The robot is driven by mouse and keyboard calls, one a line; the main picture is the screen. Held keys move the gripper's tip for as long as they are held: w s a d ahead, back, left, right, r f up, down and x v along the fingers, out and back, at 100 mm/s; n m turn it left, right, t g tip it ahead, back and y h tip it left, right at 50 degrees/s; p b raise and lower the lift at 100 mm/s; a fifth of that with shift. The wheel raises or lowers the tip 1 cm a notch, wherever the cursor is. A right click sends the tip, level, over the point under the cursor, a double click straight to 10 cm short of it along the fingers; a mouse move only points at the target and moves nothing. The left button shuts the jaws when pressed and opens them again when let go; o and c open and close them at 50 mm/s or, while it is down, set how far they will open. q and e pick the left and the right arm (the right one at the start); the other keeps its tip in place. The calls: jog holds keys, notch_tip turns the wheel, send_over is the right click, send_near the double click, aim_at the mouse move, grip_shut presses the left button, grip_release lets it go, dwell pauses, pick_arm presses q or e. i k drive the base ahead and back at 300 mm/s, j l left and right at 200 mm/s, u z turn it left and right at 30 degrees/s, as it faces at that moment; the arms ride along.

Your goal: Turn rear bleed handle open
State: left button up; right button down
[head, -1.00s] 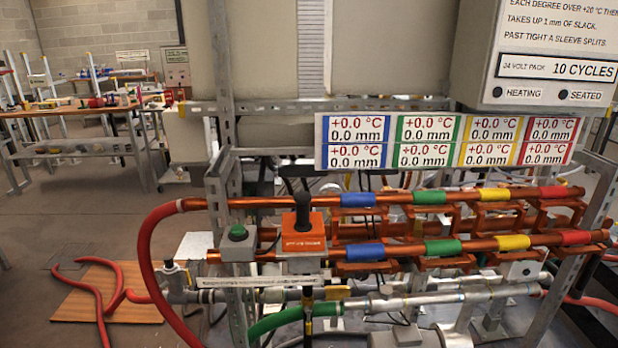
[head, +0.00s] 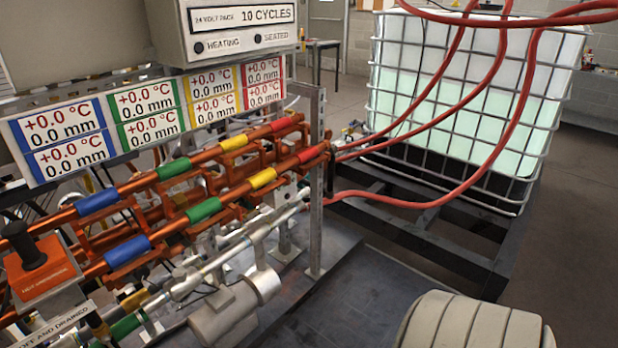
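No part that I can surely name as the rear bleed handle shows in the head view. Two copper pipes with colored sleeves, the rear pipe (head: 133,186) and the front pipe (head: 156,237), slant up to the right on the rig. A small yellow handle-like part (head: 135,299) sits low at the left, above a green hose (head: 124,327). Small metal fittings (head: 352,132) show beyond the rig's right end, too small to tell apart. Neither my left nor my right gripper is in view.
A caged white tank (head: 462,100) stands on a dark frame (head: 440,235) at the right. A pale ribbed rounded form (head: 475,322) at bottom right is unclear.

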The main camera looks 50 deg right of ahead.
aim_at(239, 218)
jog(key=z, duration=1.2)
